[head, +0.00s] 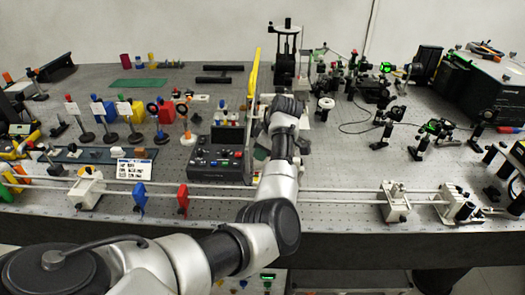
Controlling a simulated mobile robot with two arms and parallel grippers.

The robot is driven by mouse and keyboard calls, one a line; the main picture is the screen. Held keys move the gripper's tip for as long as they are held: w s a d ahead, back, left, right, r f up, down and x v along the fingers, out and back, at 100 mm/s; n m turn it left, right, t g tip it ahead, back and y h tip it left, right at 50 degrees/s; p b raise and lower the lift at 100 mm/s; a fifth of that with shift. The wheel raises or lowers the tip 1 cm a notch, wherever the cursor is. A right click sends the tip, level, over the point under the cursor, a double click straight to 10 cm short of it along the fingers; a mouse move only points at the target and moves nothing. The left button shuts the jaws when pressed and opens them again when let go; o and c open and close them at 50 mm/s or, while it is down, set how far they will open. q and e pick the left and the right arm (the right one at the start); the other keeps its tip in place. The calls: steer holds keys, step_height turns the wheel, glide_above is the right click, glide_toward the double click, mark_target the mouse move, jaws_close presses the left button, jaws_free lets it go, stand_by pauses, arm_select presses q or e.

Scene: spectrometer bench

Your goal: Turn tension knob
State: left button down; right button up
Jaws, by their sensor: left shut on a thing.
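My left arm comes in from the lower left and reaches up over the bench's front edge. My left gripper (286,100) is at the foot of a tall black stand (286,52), in the middle of the bench. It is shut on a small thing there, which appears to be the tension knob. The hand and wrist hide the knob and the fingertips, so I cannot see how the knob is turned. My right gripper is not in view.
A yellow upright piece (252,75) stands close left of my wrist. A black control box (214,160) sits left of my forearm. A long rail (340,190) with white blocks (396,200) runs along the front. Several optics mounts (388,122) crowd the right side.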

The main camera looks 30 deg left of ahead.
arm_select(q)
steer(key=shift+r+m+p, duration=0.2)
steer(key=shift+m+p, duration=0.3)
steer(key=shift+p, duration=0.4)
steer(key=m+t+p, duration=0.1)
steer(key=m+p, duration=0.2)
steer(key=p, duration=0.2)
steer(key=shift+s+r+m+t, duration=0.1)
steer(key=shift+s+m+t, duration=0.1)
steer(key=shift+m+t, duration=0.2)
steer(key=shift+f+m+t+p, duration=0.2)
steer(key=shift+m+t+p, duration=0.5)
steer(key=shift+m+p, duration=0.95)
steer(key=shift+a, duration=0.1)
steer(key=c, duration=1)
jaws_free()
steer(key=shift+f, duration=0.1)
